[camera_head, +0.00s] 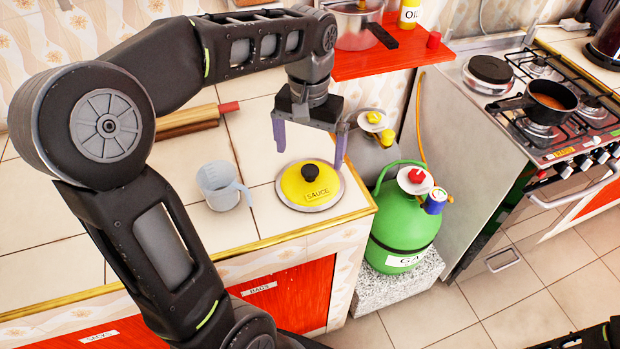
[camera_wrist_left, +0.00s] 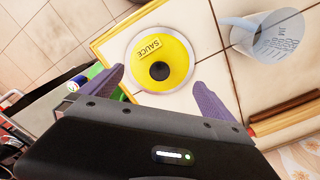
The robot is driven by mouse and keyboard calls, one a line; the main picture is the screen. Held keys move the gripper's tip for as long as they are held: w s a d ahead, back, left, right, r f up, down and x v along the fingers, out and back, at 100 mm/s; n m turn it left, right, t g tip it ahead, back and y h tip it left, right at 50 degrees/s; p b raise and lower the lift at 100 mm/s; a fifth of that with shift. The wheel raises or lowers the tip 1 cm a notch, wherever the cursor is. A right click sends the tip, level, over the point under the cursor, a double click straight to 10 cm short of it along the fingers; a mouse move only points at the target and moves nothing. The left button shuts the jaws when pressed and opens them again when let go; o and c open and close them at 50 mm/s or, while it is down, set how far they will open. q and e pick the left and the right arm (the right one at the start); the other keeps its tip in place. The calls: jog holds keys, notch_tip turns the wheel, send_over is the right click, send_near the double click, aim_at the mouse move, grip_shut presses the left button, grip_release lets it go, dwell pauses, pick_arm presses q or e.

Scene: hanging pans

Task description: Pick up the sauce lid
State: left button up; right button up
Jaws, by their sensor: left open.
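The sauce lid (camera_head: 296,188) is yellow with a grey rim, a black knob and a "SAUCE" label. It lies on the tiled counter near its right front corner. It also shows in the left wrist view (camera_wrist_left: 178,50), knob towards the camera. My left gripper (camera_head: 310,143) is open and empty above and slightly behind the lid, its purple fingers pointing down. In the left wrist view my left gripper (camera_wrist_left: 158,92) has its fingers apart at the near side of the lid, not touching it as far as I can see. My right gripper is not in view.
A measuring cup (camera_head: 222,186) stands left of the lid, with a rolling pin (camera_head: 190,121) behind it. A red shelf (camera_head: 380,63) holds a pot (camera_head: 357,25). A green gas cylinder (camera_head: 400,232) stands right of the counter. A pan (camera_head: 551,100) sits on the stove.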

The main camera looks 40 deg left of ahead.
aim_at(310, 169)
pick_arm(q)
jog(key=shift+f, duration=1.1)
jog(key=shift+w+a+f+p, duration=0.1)
jog(key=shift+w+f+p, duration=0.1)
jog(key=shift+f, duration=1.1)
jog(key=shift+w+f+p, duration=0.1)
jog(key=shift+f+p, duration=0.05)
jog(key=shift+f, duration=1.15)
